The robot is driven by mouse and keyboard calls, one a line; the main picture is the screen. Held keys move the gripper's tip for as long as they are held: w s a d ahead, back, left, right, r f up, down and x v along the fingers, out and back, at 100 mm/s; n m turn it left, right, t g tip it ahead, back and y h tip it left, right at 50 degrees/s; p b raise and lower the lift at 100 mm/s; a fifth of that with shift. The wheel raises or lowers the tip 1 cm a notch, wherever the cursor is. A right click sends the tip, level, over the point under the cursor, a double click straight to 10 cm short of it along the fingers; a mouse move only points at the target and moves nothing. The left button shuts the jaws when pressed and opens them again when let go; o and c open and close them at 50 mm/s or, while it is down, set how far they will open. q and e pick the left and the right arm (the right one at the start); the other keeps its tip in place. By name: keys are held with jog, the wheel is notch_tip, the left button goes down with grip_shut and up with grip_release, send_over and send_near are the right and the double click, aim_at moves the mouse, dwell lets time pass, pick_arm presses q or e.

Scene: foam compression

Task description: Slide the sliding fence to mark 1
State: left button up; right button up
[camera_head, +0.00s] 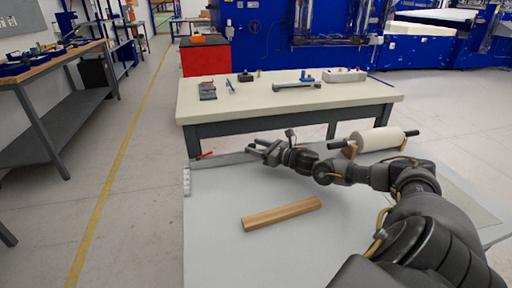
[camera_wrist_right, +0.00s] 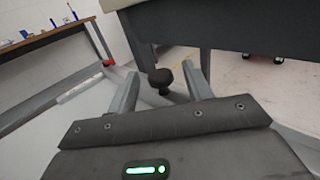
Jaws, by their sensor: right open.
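A long grey bar (camera_head: 225,160), which looks like the sliding fence, lies along the far edge of the grey work table (camera_head: 215,255). Its right part is hidden behind my right gripper (camera_head: 262,149). That gripper is open, reaching left over the far edge. In the right wrist view its two fingers (camera_wrist_right: 160,88) stand apart, with a dark round knob (camera_wrist_right: 160,76) between or just beyond them; contact cannot be told. A white strip (camera_head: 187,181) is at the table's left edge; its marks are too small to read. My left gripper is not in view.
A wooden bar (camera_head: 281,213) lies mid-table. A pale roll (camera_head: 381,139) rests on wooden supports at the back right. A small red piece (camera_head: 204,155) is by the far left corner. A second table (camera_head: 245,104) with tools stands behind. The table's front left is clear.

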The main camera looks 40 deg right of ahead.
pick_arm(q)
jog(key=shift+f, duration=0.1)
pick_arm(e)
jog(key=shift+w, duration=0.25)
